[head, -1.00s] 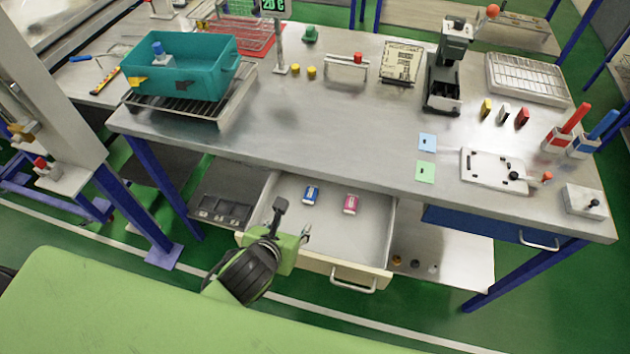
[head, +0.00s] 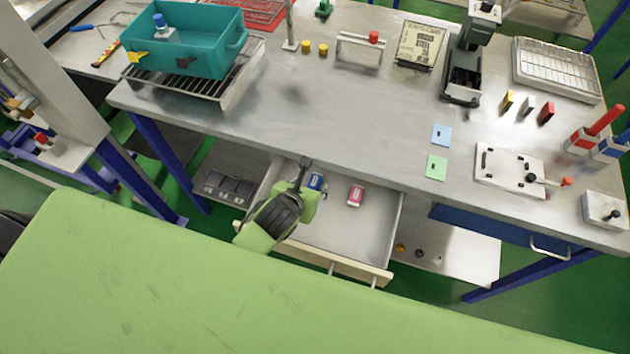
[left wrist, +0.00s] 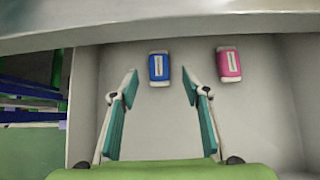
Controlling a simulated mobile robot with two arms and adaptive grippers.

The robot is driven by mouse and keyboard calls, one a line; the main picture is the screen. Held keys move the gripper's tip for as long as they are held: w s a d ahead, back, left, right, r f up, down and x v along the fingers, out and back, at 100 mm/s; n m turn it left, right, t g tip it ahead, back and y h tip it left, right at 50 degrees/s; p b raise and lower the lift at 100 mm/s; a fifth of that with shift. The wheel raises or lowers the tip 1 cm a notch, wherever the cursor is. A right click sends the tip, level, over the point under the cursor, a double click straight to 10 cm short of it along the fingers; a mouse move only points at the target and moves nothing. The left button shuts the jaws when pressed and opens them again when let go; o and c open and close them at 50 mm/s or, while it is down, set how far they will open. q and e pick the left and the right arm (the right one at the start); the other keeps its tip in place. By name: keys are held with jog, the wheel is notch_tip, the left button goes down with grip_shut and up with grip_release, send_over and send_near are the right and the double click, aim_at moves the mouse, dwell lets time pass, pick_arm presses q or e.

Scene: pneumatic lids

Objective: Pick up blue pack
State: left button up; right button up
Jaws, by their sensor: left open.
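The blue pack (head: 316,181) lies in the open drawer (head: 345,225), near its back left, partly hidden behind my left gripper in the head view. In the left wrist view the blue pack (left wrist: 159,67) lies flat on the drawer floor, ahead of the fingertips and between their lines. My left gripper (head: 314,174) is over the left part of the drawer, its fingers apart and empty; both fingers (left wrist: 160,82) show in the left wrist view. A pink pack (head: 356,194) lies to the right of the blue one. My right gripper is not in view.
The table's front edge (head: 280,147) overhangs the back of the drawer. Drawer walls stand left and right of the packs. A dark compartment tray (head: 228,187) sits on the shelf left of the drawer. A teal bin (head: 190,50) stands on the table at the back left.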

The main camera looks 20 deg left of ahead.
aim_at(315, 180)
pick_arm(q)
jog(key=shift+w+f, duration=0.25)
jog(key=shift+w, duration=0.1)
jog(key=p+x, duration=0.1)
jog(key=x, duration=0.2)
jog(key=shift+w+a, duration=0.1)
jog(key=shift+w, duration=0.05)
jog(key=shift+w+f, duration=0.25)
jog(key=shift+f, duration=0.2)
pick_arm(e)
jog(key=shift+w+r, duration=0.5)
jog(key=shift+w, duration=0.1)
pick_arm(q)
jog(key=shift+c, duration=0.4)
jog(key=shift+w, duration=0.1)
jog(key=c, duration=0.9)
